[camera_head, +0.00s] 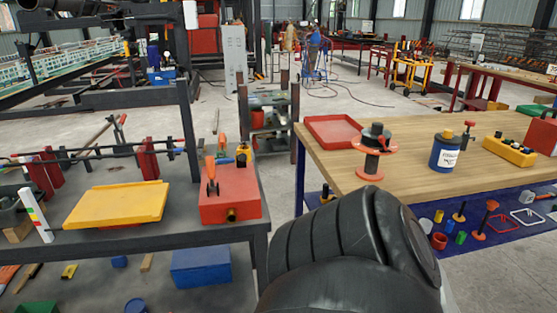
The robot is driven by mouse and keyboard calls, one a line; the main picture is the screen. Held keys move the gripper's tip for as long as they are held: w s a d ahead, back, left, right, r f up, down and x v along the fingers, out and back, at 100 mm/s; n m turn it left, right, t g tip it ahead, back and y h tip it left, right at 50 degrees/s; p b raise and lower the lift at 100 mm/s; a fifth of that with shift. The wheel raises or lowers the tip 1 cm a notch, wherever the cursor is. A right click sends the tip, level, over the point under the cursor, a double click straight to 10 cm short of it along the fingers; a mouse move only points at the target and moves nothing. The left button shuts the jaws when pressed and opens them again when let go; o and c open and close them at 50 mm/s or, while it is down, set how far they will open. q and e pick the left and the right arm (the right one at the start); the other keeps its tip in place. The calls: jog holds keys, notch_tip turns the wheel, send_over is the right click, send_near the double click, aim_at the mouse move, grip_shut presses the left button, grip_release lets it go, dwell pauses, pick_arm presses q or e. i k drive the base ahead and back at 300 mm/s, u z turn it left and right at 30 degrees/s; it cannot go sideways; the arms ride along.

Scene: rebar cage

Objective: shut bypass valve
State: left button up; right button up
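A red box-shaped unit (230,203) sits at the right end of the dark bench on the left. An upright lever with an orange grip (211,167) stands on its top left; it looks like the bypass valve handle, but no label is readable. Neither of my grippers shows in the head view. A large black part of my own body fills the bottom centre.
A yellow tray (116,204) lies left of the red unit on the dark bench (150,238). A wooden table (420,185) on the right holds a red tray (333,131), an orange-and-black spool (374,150) and a blue can (444,152). Open floor shows behind.

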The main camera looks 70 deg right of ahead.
aim_at(225, 160)
jog(key=k, duration=0.2)
jog(key=z, duration=1.45)
